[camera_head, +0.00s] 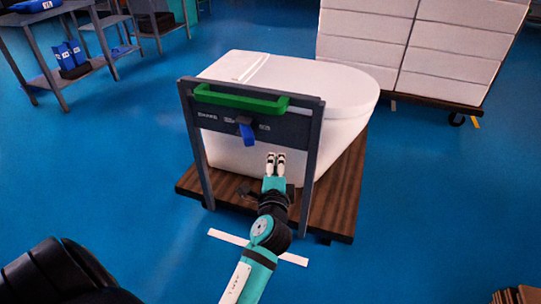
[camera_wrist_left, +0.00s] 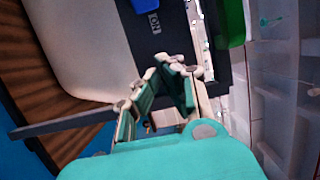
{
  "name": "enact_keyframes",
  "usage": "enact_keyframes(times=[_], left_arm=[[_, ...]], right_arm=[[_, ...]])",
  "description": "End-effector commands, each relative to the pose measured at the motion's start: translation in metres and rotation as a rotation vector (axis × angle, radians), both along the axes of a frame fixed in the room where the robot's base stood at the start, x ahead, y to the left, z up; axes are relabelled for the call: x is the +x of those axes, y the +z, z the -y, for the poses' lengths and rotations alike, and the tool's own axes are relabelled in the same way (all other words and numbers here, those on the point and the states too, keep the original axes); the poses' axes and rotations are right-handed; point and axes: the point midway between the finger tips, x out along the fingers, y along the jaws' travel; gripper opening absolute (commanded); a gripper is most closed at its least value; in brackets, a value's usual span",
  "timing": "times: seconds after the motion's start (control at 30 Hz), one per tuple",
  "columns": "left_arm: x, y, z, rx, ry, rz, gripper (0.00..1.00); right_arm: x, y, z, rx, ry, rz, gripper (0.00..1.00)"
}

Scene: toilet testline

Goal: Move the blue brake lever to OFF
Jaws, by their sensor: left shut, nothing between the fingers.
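The blue brake lever (camera_head: 248,135) hangs from the dark panel (camera_head: 285,127) of the cart's handle frame, below the green handle bar (camera_head: 240,100). It points down near the middle of the panel; the small lettering beside it is hard to read in the head view. My left gripper (camera_head: 276,158) is below and to the right of the lever, apart from it in the picture. Its fingers also show in the left wrist view (camera_wrist_left: 176,66), shut and empty. There, an ON label (camera_wrist_left: 154,22) shows on the dark panel. My right gripper is not in view.
The wooden cart (camera_head: 338,205) carries a white toilet (camera_head: 335,85) behind the frame. A second cart with stacked white boxes (camera_head: 455,45) stands at the back right. A table (camera_head: 50,15) with blue items on its lower shelf stands at the left. Blue floor around the cart is mostly clear.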

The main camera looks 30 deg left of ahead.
Motion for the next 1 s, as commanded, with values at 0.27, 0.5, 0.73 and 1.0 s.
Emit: enact_keyframes(times=[0.27,0.5,0.73,1.0], left_arm=[[0.051,0.001,-0.029,0.003,0.001,0.003,0.0],[0.063,0.0,-0.054,0.002,0.002,-0.002,0.0],[0.047,0.0,-0.067,0.001,0.001,0.0,0.0],[0.045,0.0,-0.069,-0.001,0.0,0.0,0.0]], right_arm=[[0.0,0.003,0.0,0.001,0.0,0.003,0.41],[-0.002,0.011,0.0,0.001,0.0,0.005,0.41],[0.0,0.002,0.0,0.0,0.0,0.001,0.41],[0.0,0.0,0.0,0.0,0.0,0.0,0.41]])
